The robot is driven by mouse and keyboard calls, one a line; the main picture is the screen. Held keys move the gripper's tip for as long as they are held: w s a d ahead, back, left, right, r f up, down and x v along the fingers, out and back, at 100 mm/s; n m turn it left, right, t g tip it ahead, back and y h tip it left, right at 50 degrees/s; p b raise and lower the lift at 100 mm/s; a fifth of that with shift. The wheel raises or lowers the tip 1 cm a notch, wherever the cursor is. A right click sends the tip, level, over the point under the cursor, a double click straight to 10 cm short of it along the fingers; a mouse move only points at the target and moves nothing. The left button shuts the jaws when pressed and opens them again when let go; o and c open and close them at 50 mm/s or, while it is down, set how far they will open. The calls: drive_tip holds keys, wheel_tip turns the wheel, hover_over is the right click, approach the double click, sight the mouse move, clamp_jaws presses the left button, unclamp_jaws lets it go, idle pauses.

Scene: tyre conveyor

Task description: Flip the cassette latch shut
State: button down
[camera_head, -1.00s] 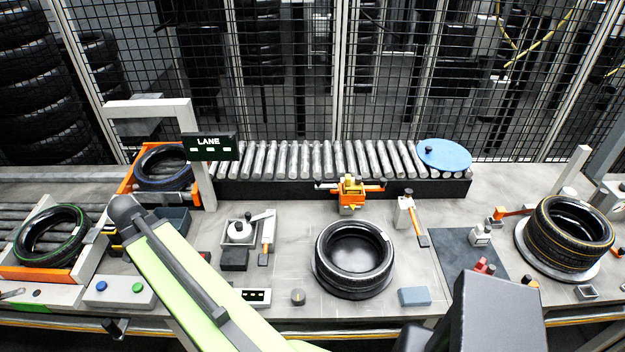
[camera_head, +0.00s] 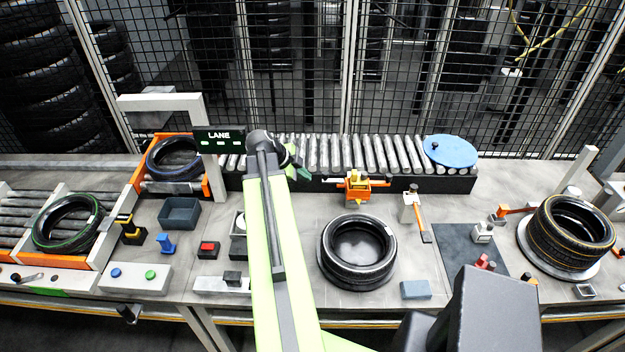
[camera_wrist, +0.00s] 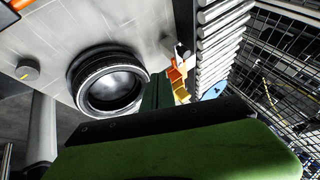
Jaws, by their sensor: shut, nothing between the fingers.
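My gripper (camera_head: 301,171) is shut and empty, at the front edge of the roller conveyor, left of an orange and yellow device (camera_head: 356,192). The device has a yellow top and orange side arms and stands against the conveyor's front. In the wrist view, the dark green fingers (camera_wrist: 157,92) reach toward this device (camera_wrist: 178,78), with a gap I cannot judge. A grey post with an orange lever (camera_head: 417,213) stands to its right. I cannot tell for sure which part is the cassette latch. My arm partly hides a small grey unit with a white round part (camera_head: 240,222).
A black tyre (camera_head: 357,252) lies below the device; it also shows in the wrist view (camera_wrist: 108,90). The roller conveyor (camera_head: 345,153) runs behind, with a blue disc (camera_head: 451,151) at its right end. A LANE sign (camera_head: 218,140) hangs left of my gripper.

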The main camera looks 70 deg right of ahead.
drive_tip(key=s+d+f+b, duration=0.2)
drive_tip(key=d+f+b, duration=0.4)
drive_tip(key=d+f, duration=0.1)
drive_tip(key=shift+s+d, duration=0.2)
drive_tip(key=shift+d, duration=0.55)
